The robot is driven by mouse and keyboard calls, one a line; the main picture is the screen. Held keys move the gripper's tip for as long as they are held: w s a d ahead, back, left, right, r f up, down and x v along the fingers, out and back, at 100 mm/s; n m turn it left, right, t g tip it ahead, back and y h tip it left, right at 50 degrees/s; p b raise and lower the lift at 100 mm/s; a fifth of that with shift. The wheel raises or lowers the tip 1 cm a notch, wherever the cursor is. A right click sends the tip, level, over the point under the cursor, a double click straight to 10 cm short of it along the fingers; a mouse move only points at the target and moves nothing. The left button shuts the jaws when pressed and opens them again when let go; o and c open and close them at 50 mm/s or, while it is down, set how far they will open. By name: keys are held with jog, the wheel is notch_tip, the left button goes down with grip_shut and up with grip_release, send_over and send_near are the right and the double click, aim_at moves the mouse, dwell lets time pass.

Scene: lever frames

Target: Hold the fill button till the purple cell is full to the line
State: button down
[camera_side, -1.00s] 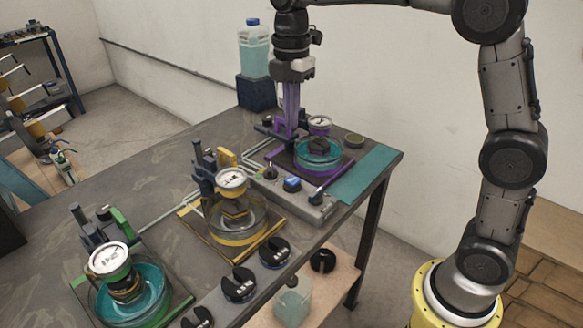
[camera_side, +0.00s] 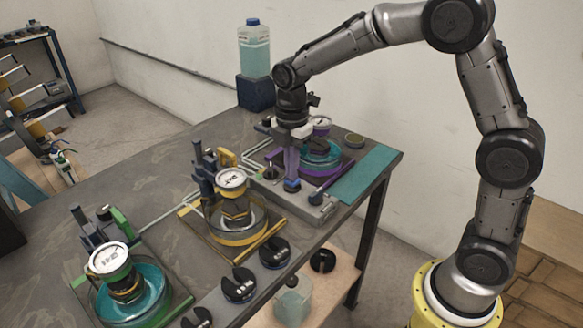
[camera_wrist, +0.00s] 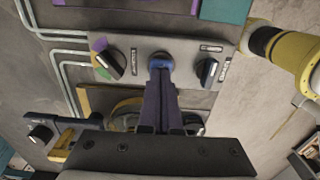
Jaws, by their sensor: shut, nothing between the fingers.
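The purple cell (camera_side: 322,165) is a round clear vessel with teal liquid on a purple base, at the back right of the bench. My arm partly covers it in the side view, and I cannot make out its line. The blue button (camera_side: 292,185) is on the grey control panel (camera_side: 318,211) in front of that cell. My gripper (camera_side: 291,177) is shut and empty, pointing down with its fingertips at the button. In the wrist view the fingers (camera_wrist: 161,82) reach to the blue button (camera_wrist: 161,60). I cannot tell whether it is pressed in.
Black knobs (camera_wrist: 109,64) and (camera_wrist: 206,71) flank the button on the panel. A yellow cell (camera_side: 238,225) and a green cell (camera_side: 130,295) stand to the left. A teal mat (camera_side: 365,172) lies clear at the right edge. A bottle (camera_side: 254,48) stands behind.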

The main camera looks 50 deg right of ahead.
jog(key=shift+s+f, duration=0.15)
jog(key=shift+f, duration=1.3)
dwell(0.6)
notch_tip(320, 180, up, 16)
jog(key=shift+w+f, duration=0.2)
jog(key=shift+w, duration=0.2)
dwell(0.5)
